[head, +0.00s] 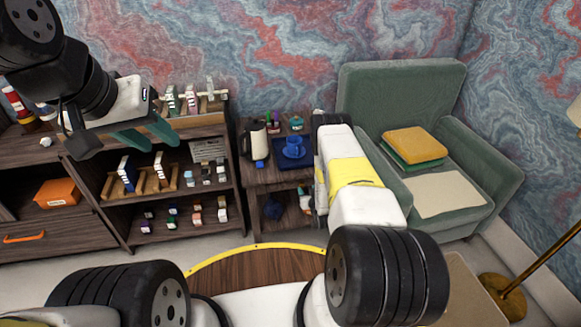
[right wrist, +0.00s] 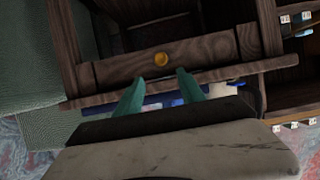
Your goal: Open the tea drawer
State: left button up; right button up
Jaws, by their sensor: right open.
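The tea drawer's front (right wrist: 205,53) is a dark wood panel with a round brass knob (right wrist: 161,59) in the right wrist view. It looks flush in the small side table (head: 262,176), with no visible gap. My right gripper (right wrist: 160,92) is open, its two teal fingers apart and pointing towards the knob. The knob lies beyond the fingertips, between their lines, and nothing is held. In the head view my right arm hides this gripper and part of the table. My left gripper (head: 148,136) is open and empty, raised in front of the shelf unit.
On the side table stand a kettle (head: 252,140) and a blue cup (head: 297,141) on a blue tray (head: 280,161). A green armchair (head: 501,176) stands close on the right. The shelf unit (head: 237,168) with several small boxes is on the left.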

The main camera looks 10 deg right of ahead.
aim_at(302, 185)
jog(key=shift+a+f+x, duration=0.1)
jog(key=shift+f+x, duration=0.05)
jog(key=shift+x, duration=1.15)
jog(key=shift+a+f+x, duration=0.1)
jog(key=shift+f+x, duration=0.05)
jog(key=shift+x, duration=1.1)
jog(key=shift+a+f+x, duration=0.1)
jog(key=shift+f+x, duration=0.05)
jog(key=shift+x, duration=1.15)
jog(key=shift+s, duration=0.2)
grip_shut()
